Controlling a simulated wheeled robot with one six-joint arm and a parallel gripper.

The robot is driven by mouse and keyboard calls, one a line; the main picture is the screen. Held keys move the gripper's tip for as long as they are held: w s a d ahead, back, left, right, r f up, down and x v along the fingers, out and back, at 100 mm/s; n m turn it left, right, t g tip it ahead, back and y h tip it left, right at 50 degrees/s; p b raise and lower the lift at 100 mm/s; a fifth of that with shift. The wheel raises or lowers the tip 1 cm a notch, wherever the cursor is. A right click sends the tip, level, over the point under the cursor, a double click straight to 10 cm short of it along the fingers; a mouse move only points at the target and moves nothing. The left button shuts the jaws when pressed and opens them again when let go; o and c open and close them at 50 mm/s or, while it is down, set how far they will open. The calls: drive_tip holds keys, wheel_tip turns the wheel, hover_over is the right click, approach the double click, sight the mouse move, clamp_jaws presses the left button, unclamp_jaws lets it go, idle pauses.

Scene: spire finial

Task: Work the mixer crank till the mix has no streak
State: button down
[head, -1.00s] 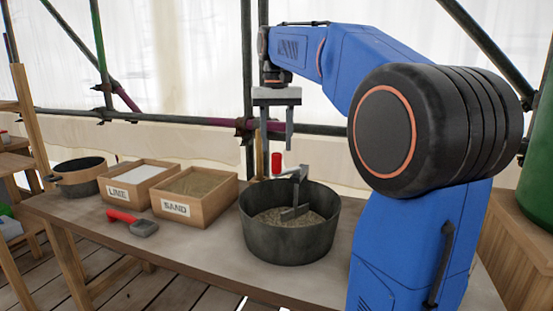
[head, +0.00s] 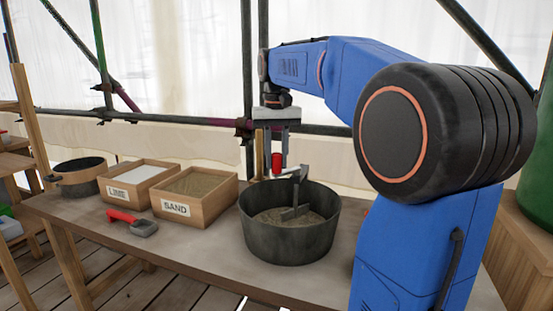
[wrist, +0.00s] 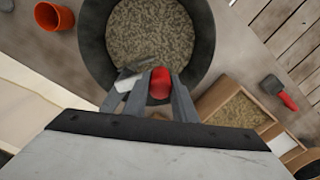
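The mixer is a dark round tub (head: 290,235) on the bench, with a grey metal crank and paddle (head: 296,200) standing in it. The crank's upright red handle (head: 277,162) is at the tub's far side; it also shows in the wrist view (wrist: 160,83). The mix (wrist: 150,38) looks grainy and tan-brown, with pale and dark speckles; I cannot tell any clear streak. My gripper (head: 275,160) points down over the handle, its fingers on either side of it. The fingers look still spread, with a small gap around the handle.
Left of the tub stand the SAND box (head: 205,209), the LIME box (head: 117,194) and a dark pot (head: 80,186). A red-handled scoop (head: 135,222) lies in front of them. An orange cup (wrist: 55,17) stands beside the tub. Scaffold poles (head: 247,80) rise behind the bench.

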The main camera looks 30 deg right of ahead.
drive_tip(key=shift+s, duration=0.1)
drive_tip(key=s+d+n, duration=0.6)
drive_tip(key=s+n, duration=0.1)
drive_tip(key=n, duration=0.9)
drive_tip(key=shift+d, duration=0.15)
idle(0.3)
idle(0.4)
drive_tip(key=c, duration=1.5)
unclamp_jaws()
drive_tip(key=shift+o, duration=0.2)
drive_tip(key=shift+r, duration=0.15)
